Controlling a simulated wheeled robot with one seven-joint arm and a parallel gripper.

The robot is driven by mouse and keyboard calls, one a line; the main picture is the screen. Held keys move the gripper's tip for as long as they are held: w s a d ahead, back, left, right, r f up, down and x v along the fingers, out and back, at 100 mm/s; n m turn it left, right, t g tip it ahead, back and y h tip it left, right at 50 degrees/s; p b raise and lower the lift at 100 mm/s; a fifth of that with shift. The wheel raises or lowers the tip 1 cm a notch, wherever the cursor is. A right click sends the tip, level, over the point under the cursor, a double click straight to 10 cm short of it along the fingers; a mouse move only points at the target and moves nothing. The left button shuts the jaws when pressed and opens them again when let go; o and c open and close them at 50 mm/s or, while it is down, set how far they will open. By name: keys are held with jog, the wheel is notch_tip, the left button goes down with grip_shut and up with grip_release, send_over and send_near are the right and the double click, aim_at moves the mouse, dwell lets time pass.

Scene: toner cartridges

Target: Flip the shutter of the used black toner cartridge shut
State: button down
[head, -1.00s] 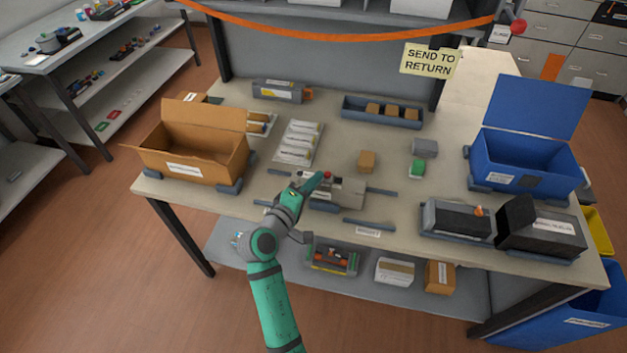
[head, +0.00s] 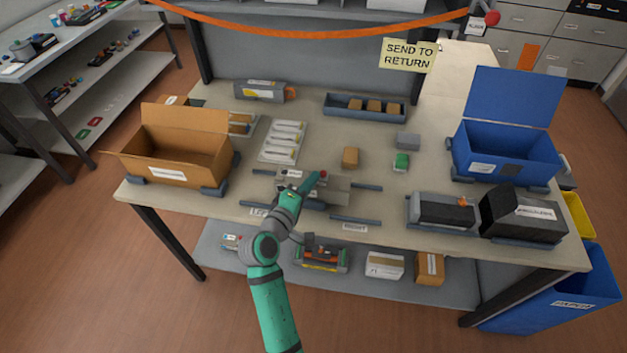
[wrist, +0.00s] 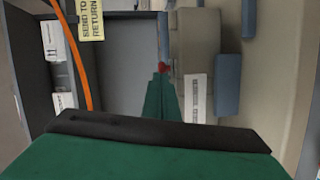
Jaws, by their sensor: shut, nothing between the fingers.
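A grey cartridge (head: 335,188) with a white label lies near the front middle of the table between dark blue rails. In the wrist view its grey body (wrist: 195,45) and label (wrist: 196,98) show just right of the fingers. A small red knob (head: 323,174) shows at the fingertips and in the wrist view (wrist: 162,67); contact cannot be told. My gripper (head: 318,177) is shut and empty, reaching over the cartridge; its teal fingers also show in the wrist view (wrist: 160,80). The shutter cannot be made out, partly hidden by my gripper.
An open cardboard box (head: 170,174) stands left, an open blue bin (head: 500,168) right. Two dark units (head: 440,211) (head: 520,222) stand front right.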

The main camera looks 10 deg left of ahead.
aim_at(297, 183)
jog(key=shift+s+a+r, duration=0.1)
jog(key=shift+a+r, duration=0.05)
jog(key=shift+a, duration=0.3)
jog(key=s+a, duration=0.2)
jog(key=shift+a+r, duration=0.35)
jog(key=v, duration=0.9)
jog(key=shift+s+d, duration=0.2)
jog(key=shift+s, duration=0.05)
jog(key=shift+f, duration=0.1)
jog(key=s+d+f+m+g+y, duration=0.1)
jog(key=s+d+f+m+y, duration=0.15)
jog(key=s+f, duration=0.45)
jog(key=s+d+f+m+g+y, duration=0.1)
jog(key=s+d+f+y, duration=0.2)
jog(key=s+f, duration=0.45)
jog(key=s+d+r+m+t, duration=0.1)
jog(key=s+d+r+m, duration=0.2)
jog(key=s, duration=0.6)
jog(key=s+d+r+m+t, duration=0.1)
jog(key=s+d+r+m, duration=0.1)
jog(key=s+d+m, duration=0.4)
jog(key=s+d, duration=0.2)
jog(key=s, duration=0.1)
jog(key=shift+r+h, duration=0.35)
